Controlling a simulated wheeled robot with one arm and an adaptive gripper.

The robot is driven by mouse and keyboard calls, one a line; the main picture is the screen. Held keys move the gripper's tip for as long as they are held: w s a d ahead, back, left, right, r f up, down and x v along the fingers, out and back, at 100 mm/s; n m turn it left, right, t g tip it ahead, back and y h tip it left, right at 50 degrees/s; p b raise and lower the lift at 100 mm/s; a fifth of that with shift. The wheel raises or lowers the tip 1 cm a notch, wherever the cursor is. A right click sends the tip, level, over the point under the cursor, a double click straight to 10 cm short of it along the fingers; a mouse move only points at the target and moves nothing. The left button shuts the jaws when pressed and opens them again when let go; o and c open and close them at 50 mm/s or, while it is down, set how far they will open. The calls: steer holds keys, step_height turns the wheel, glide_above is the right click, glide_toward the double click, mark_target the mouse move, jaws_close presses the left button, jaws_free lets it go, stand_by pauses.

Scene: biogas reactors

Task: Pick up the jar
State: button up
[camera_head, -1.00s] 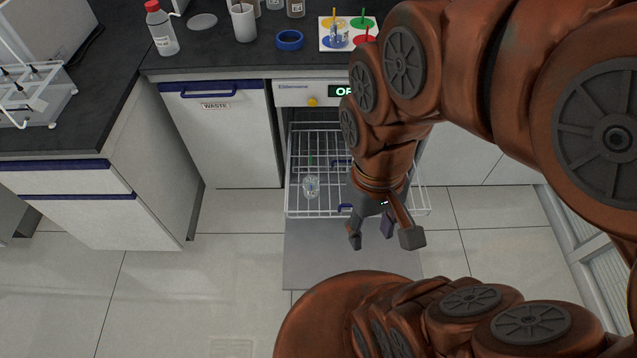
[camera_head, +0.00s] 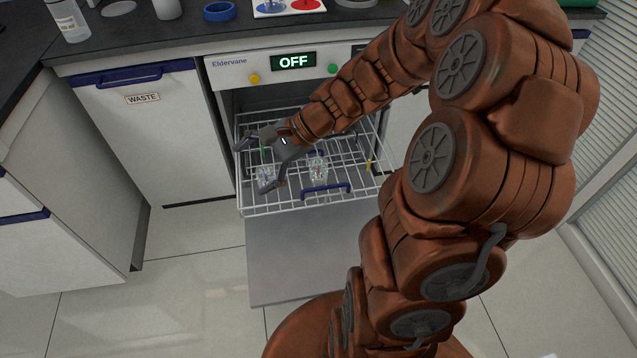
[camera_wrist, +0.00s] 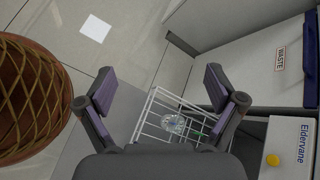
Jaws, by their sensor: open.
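A clear glass jar (camera_head: 265,174) stands in the left part of the pulled-out wire rack (camera_head: 345,192) of the dishwasher. A second clear glass vessel (camera_head: 318,168) with red inside stands to its right; I cannot tell for sure which is the task's jar. My gripper (camera_head: 253,167) is open and empty, over the rack's left side, close to the left jar. In the wrist view a glass jar (camera_wrist: 174,123) lies in the gap between the spread fingers of my gripper (camera_wrist: 160,88), beyond them and apparently not gripped. Part of the rack is hidden behind my arm.
The lowered dishwasher door (camera_head: 290,260) lies below the rack. A thin green item (camera_wrist: 203,134) is beside the jar, and a yellow one (camera_head: 369,164) at the rack's right. The waste cabinet (camera_head: 150,130) is at left. Open floor (camera_head: 180,250) lies in front.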

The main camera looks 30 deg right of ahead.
steer(key=w+d+f+m+t+b, duration=0.3)
steer(key=w+d+f+m+b, duration=0.15)
steer(key=d+f, duration=0.25)
steer(key=m+t+h+b, duration=0.5)
steer(key=m+b, duration=0.4)
steer(key=m, duration=0.3)
glide_toward(319, 163)
steer(key=w+f, duration=0.1)
steer(key=w, duration=0.1)
steer(key=b+x, duration=0.1)
steer(key=x, duration=0.1)
steer(key=b+x, duration=0.1)
steer(key=x, duration=0.2)
steer(key=b+x, duration=0.1)
steer(key=x, duration=0.1)
steer(key=shift+a+f, duration=0.2)
steer(key=shift+a, duration=0.2)
steer(key=shift+w+a, duration=0.15)
steer(key=shift+w, duration=0.2)
steer(key=shift+c, duration=0.2)
steer(key=c, duration=1.2)
steer(key=shift+c, duration=0.2)
